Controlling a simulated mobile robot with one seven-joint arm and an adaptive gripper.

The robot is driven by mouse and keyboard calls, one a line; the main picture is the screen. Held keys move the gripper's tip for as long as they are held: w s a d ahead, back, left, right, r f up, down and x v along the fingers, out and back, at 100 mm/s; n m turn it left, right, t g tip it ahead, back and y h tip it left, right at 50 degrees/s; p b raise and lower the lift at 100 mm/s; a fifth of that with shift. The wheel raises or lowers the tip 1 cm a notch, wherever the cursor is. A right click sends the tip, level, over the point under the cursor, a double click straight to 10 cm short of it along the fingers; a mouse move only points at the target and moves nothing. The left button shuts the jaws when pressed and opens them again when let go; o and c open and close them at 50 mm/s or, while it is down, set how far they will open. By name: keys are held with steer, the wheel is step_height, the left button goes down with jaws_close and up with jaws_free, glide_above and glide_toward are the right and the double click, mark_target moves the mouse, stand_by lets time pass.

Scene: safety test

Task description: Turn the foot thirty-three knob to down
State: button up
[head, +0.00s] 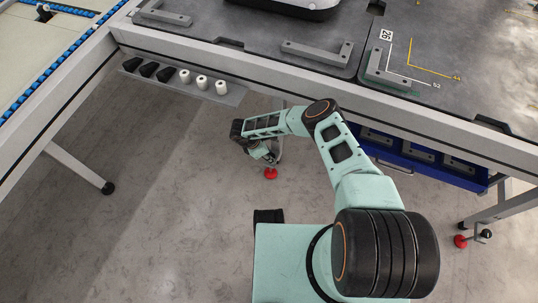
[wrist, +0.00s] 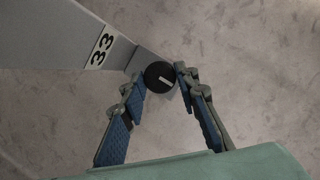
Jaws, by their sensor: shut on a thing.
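The foot thirty-three knob (wrist: 153,72) is a round black knob with a pale pointer line, at the end of a grey leg bracket. In the wrist view the bracket carries a white label reading 33 (wrist: 101,47). My gripper (wrist: 160,78) has its two fingertips on either side of the knob, closed on it. In the head view my gripper (head: 262,153) reaches under the table's front edge, just above a red foot (head: 270,174). The knob is hidden there by my gripper.
The workbench (head: 240,55) edge runs above my arm. A shelf with black and white pieces (head: 202,82) hangs at left, and a blue drawer (head: 395,150) at right. Another red foot (head: 460,241) with a black knob (head: 486,234) stands at far right.

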steer(key=o, duration=1.1)
steer(key=shift+d, duration=0.1)
steer(key=shift+r, duration=0.1)
steer(key=v, duration=1.1)
steer(key=shift+a+r, duration=0.25)
steer(key=shift+r, duration=0.1)
